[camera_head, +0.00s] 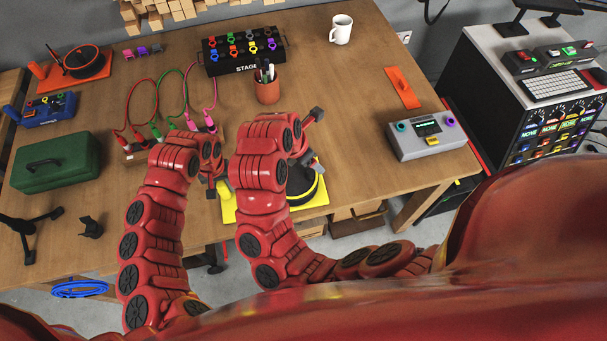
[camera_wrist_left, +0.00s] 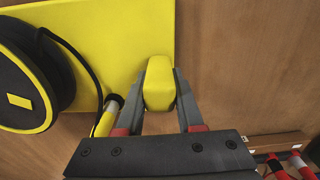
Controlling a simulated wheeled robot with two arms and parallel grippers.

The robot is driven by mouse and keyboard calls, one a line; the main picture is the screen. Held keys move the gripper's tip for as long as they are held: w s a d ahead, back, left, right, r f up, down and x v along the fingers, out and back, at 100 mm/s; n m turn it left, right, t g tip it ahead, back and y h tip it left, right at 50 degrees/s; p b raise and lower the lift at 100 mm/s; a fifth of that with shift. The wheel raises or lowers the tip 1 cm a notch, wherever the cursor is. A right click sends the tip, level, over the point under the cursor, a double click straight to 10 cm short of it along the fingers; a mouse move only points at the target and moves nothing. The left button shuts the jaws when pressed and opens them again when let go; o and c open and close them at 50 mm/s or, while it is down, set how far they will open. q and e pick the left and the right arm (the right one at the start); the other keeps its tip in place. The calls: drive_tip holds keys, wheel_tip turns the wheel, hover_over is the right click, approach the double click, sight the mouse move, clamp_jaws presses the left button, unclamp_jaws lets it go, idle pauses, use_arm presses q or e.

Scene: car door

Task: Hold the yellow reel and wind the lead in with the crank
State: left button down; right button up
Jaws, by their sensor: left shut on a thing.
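The yellow reel has a black drum with a yellow rim (camera_head: 312,190) on a yellow base plate (camera_head: 316,210); my right arm partly hides it in the head view. In the left wrist view the drum (camera_wrist_left: 25,75) is at the left, on the yellow plate (camera_wrist_left: 130,30). My left gripper (camera_wrist_left: 160,90) is shut on a yellow grip block (camera_wrist_left: 159,82) at the plate's edge; this gripper also shows in the head view (camera_head: 214,180). The black lead (camera_wrist_left: 82,58) runs from the drum to a yellow-and-black end piece (camera_wrist_left: 107,115). My right gripper (camera_head: 306,160) is over the reel; its fingers and the crank are unclear.
A pen cup (camera_head: 267,91) and a black STAGE box (camera_head: 243,53) stand behind the reel. Coloured cables (camera_head: 160,105) loop at the left. A green case (camera_head: 56,162) is farther left, a grey device (camera_head: 426,138) at the right. The table is clear between reel and grey device.

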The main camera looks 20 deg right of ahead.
use_arm(q)
drive_tip(key=shift+c, duration=2.3)
unclamp_jaws()
drive_tip(key=shift+r, duration=0.1)
wheel_tip(320, 180, up, 7)
drive_tip(key=shift+f, duration=0.1)
drive_tip(key=shift+w+a+r, duration=0.1)
drive_tip(key=shift+a+r, duration=0.1)
drive_tip(key=shift+r, duration=0.35)
drive_tip(key=shift+a+r, duration=0.15)
drive_tip(key=shift+r, duration=0.35)
use_arm(e)
drive_tip(key=shift+f, duration=0.15)
drive_tip(key=shift+r+p, duration=0.6)
drive_tip(key=shift+r, duration=0.15)
use_arm(q)
drive_tip(key=a+r+p, duration=0.3)
drive_tip(key=r+p, duration=0.1)
drive_tip(key=r, duration=0.3)
drive_tip(key=shift+w+r, duration=0.15)
drive_tip(key=shift+w, duration=0.15)
use_arm(e)
wheel_tip(320, 180, up, 4)
drive_tip(key=shift+r, duration=0.1)
